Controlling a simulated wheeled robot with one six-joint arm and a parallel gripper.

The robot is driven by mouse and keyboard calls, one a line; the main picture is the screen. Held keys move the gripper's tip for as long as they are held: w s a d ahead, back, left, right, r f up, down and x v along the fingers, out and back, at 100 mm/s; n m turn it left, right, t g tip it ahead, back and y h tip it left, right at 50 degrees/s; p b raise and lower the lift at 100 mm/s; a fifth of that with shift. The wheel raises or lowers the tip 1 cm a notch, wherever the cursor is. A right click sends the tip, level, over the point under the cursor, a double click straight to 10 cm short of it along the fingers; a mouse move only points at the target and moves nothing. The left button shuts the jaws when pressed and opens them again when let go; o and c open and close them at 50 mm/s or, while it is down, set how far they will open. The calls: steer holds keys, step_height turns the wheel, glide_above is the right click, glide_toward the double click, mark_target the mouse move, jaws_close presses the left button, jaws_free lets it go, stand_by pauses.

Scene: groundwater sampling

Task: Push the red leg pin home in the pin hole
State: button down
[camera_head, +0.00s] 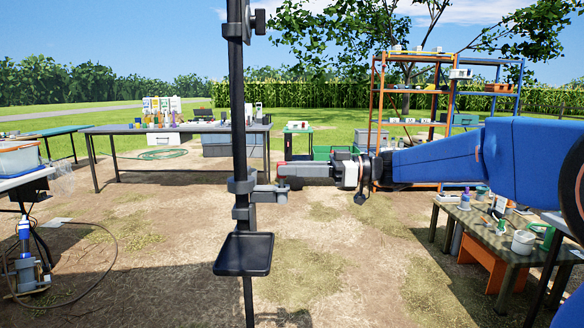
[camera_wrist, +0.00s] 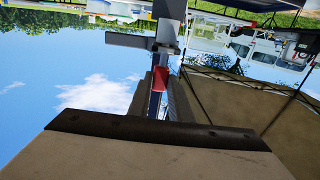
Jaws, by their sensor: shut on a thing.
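A black upright pole (camera_head: 237,110) stands in front of me with a grey collar (camera_head: 241,186) around it. A grey side bracket (camera_head: 267,194) juts right from the collar. My gripper (camera_head: 284,172) comes in from the right, with its tips at the bracket's outer end. In the wrist view the red leg pin (camera_wrist: 160,73) shows between the two fingers of my gripper (camera_wrist: 161,88), which is shut on it. The pin lies against or just short of the grey pole fitting (camera_wrist: 166,36). The pin hole is hidden, and I cannot tell how deep the pin sits.
A small black tray (camera_head: 243,254) is fixed on the pole below the collar. A low bench (camera_head: 490,226) with bottles stands at right. An orange shelf rack (camera_head: 375,110) and a long table (camera_head: 110,131) stand behind. The ground around the pole is clear.

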steer(key=shift+f, duration=1.05)
steer(key=c, duration=1.5)
jaws_free()
steer(key=shift+c, duration=0.2)
steer(key=d, duration=1.7)
steer(key=shift+s+d, duration=0.2)
steer(key=shift+s, duration=0.1)
steer(key=shift+f, duration=0.1)
